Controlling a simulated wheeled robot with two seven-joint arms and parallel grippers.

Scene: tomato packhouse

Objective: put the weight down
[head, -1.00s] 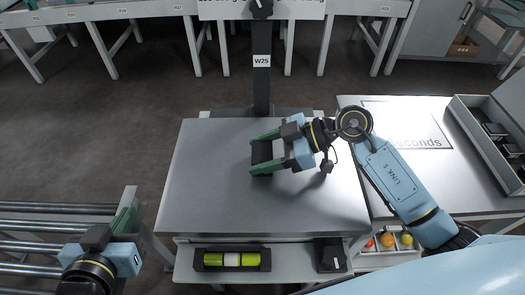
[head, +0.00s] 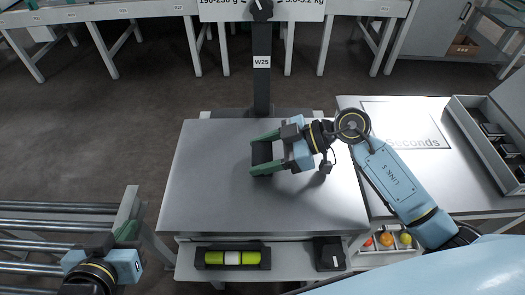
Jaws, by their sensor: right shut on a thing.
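The weight (head: 261,154) is a dark block between the green fingers of my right gripper (head: 259,155). That gripper is shut on it over the middle of the grey scale plate (head: 215,195). I cannot tell whether the weight's underside touches the plate. The fingers and gripper body hide part of the weight. My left gripper (head: 128,229) is at the lower left, beside the rollers and apart from the plate; its finger gap does not show clearly.
A post labelled W25 (head: 262,75) stands behind the plate. A table with a "Seconds" mat (head: 408,125) is right; metal rollers (head: 45,226) are left.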

